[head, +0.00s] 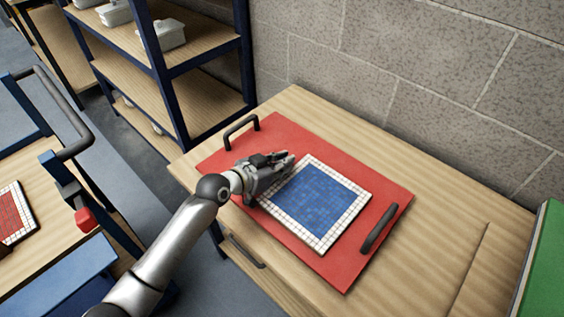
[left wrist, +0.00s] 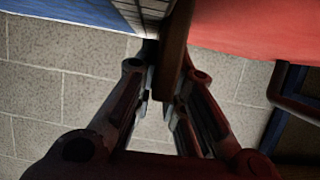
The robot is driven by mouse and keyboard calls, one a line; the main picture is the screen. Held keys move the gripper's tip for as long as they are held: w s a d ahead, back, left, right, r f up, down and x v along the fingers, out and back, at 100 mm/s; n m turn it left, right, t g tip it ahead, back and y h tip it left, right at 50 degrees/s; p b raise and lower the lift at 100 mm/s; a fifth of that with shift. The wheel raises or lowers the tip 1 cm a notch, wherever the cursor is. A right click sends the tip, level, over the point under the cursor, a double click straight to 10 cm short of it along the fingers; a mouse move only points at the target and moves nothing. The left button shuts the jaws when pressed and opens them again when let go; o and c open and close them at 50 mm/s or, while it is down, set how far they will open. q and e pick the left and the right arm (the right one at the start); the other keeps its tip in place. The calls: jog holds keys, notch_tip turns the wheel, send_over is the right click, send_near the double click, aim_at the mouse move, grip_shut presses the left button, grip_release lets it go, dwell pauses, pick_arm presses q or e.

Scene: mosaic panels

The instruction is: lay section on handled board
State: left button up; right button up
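The section is a square mosaic panel (head: 318,198) with a blue tiled middle and a white tiled border. It appears flat over the middle of the red handled board (head: 290,140); whether it touches the board is hard to tell. My left gripper (head: 277,178) is at the panel's left edge. In the left wrist view its fingers (left wrist: 163,85) lie on both sides of the panel's brown edge (left wrist: 172,50) and look closed on it. The red board (left wrist: 250,25) shows close beside that edge. My right gripper is in no view.
The board has a dark handle (head: 241,131) at the far left and another (head: 379,229) at the near right. The wooden worktop (head: 440,185) has free room on the right, with a green item (head: 543,262) at its edge. A shelf rack (head: 185,100) and a cart with a red panel (head: 12,215) stand left.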

pick_arm(q)
jog(key=o, duration=0.4)
jog(key=shift+o, duration=0.2)
jog(key=shift+r, duration=0.1)
jog(key=shift+s+a, duration=0.1)
jog(key=shift+a, duration=0.05)
jog(key=v, duration=1.2)
jog(key=shift+p, duration=0.35)
